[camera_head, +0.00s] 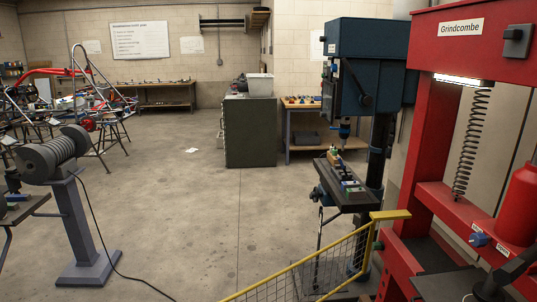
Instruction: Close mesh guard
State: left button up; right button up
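The mesh guard (318,274) is a yellow frame with wire mesh at the bottom, right of the middle. Its top rail rises to the right and bends to a flat end beside the red press (420,130). The guard stands out to the left of the press, swung away from its front, so it looks open. Its lower part is cut off by the picture edge. A dark shape at the lower right corner, over the press's bed, may be part of my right arm; its fingers cannot be made out. My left gripper is not in view.
A blue drill press (358,80) with its table (346,190) stands just behind the guard. A green cabinet (250,132) is farther back. A grey pedestal machine (88,225) with a trailing cable stands at left. The concrete floor between is mostly clear.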

aim_at(234, 296)
jog(key=i+j+z, duration=0.1)
jog(key=z, duration=0.7)
jog(key=i+j+z, duration=0.1)
jog(key=z, duration=0.25)
jog(key=j+z, duration=0.2)
jog(key=z, duration=0.2)
jog(key=j+z, duration=0.4)
jog(key=j, duration=0.6)
jog(key=k+j+z, duration=0.1)
jog(key=j+z, duration=0.3)
jog(key=j, duration=1.05)
jog(key=k+j, duration=0.15)
jog(key=j, duration=0.25)
